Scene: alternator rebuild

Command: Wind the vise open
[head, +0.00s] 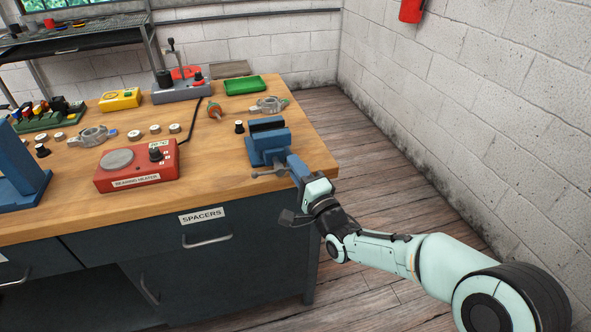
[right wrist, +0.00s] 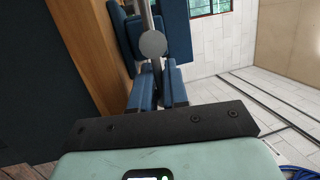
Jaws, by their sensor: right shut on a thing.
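The blue vise (head: 268,143) with dark jaw faces stands at the right front corner of the wooden bench. I cannot tell how wide the gap between its jaws is. Its grey handle bar (head: 266,173) sticks out to the left at the bench's front edge. My right gripper (head: 295,166), with blue fingers, reaches in from the right and is shut on the handle. In the right wrist view, the fingers (right wrist: 158,74) close around a grey bar below a round grey end (right wrist: 152,43). The fingers partly hide the handle. My left gripper is out of view.
A red bearing heater (head: 130,182) sits left of the vise on the bench (head: 215,155). A drawer cabinet (head: 240,265) is below. The floor at right is clear.

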